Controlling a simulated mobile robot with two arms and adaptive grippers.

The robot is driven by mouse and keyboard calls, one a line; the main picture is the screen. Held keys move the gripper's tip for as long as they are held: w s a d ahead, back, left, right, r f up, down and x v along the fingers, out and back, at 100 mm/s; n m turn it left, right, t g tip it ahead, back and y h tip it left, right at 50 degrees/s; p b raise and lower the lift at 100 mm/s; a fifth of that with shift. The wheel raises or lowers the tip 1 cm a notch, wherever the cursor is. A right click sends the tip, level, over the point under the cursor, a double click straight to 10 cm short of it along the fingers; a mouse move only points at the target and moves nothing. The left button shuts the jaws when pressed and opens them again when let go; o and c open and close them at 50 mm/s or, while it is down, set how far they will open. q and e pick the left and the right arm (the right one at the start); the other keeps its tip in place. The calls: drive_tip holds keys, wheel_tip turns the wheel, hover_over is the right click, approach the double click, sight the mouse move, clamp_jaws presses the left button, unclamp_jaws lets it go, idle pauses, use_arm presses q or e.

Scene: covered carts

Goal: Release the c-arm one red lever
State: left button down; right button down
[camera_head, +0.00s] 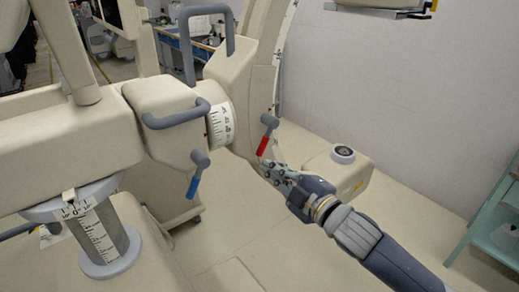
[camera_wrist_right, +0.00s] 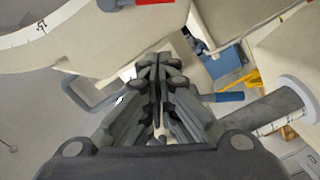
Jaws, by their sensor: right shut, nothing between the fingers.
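The red lever (camera_head: 264,143) hangs from a grey pivot on the c-arm's pale housing in the head view. It tilts down and slightly left. Part of red also shows at the top edge of the right wrist view (camera_wrist_right: 155,2). My right gripper (camera_head: 266,168) is just below the red lever's lower end, its fingers pointing up and left. Its fingers are closed together and empty in the wrist view (camera_wrist_right: 158,65). I cannot tell from the head view whether the fingertips touch the lever. My left gripper is not in view.
A blue lever (camera_head: 194,184) hangs left of the red one. Grey handles (camera_head: 176,116) stick out from the c-arm body. A graduated column (camera_head: 100,235) stands at lower left. A teal cart (camera_head: 490,215) is at the right edge. Floor right of my arm is clear.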

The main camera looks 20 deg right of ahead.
drive_tip(key=shift+w, duration=0.1)
drive_tip(key=p, duration=0.3)
hover_over(261, 152)
drive_tip(key=s+a, duration=0.4)
drive_tip(key=a, duration=0.1)
drive_tip(key=d+f, duration=0.1)
drive_tip(key=d, duration=0.1)
drive_tip(key=w+d+f+p, duration=0.1)
drive_tip(key=shift+d+f, duration=0.1)
drive_tip(key=shift+d, duration=0.25)
drive_tip(key=shift+w, duration=0.1)
drive_tip(key=shift+a, duration=0.1)
drive_tip(key=shift+d+f+n, duration=0.25)
drive_tip(key=shift+f+n, duration=0.1)
drive_tip(key=shift+n, duration=0.15)
